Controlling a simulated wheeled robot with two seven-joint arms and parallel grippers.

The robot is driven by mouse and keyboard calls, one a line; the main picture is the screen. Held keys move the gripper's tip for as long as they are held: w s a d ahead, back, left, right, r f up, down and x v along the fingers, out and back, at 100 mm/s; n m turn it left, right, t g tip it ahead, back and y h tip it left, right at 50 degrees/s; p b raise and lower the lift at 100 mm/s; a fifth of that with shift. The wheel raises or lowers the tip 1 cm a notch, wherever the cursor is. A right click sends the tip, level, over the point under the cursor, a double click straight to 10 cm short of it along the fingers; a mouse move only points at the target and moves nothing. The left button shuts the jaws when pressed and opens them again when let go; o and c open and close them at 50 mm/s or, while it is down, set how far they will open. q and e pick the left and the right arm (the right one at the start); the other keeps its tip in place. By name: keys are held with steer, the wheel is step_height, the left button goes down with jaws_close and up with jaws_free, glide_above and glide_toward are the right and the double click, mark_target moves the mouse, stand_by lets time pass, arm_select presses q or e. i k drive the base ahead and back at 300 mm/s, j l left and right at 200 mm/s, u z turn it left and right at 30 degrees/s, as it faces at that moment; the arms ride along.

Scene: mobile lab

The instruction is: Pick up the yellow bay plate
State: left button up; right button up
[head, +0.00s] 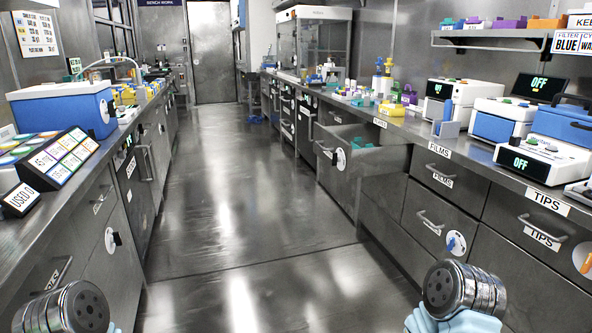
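No single yellow bay plate can be picked out for sure at this distance. Small yellow items (391,109) stand on the right counter near its front edge, and more yellow items (126,95) stand on the left counter beyond the blue box. They are too small to tell whether either is a plate or a bay. Rounded dark metal parts of my two arms show at the bottom left and bottom right corners. No fingers of either gripper show, so what they hold is hidden.
A clear aisle floor (230,220) runs to a far door (215,52). An open drawer (365,152) juts from the right counter into the aisle. A blue and white box (62,108) and slanted coloured panels (68,160) stand on the left counter. Blue-white machines (497,122) crowd the right counter.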

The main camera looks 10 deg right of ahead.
mark_target(393, 110)
steer(key=i+z, duration=0.35)
steer(key=i+j+z, duration=0.65)
steer(key=i+l, duration=0.1)
steer(key=i, duration=0.05)
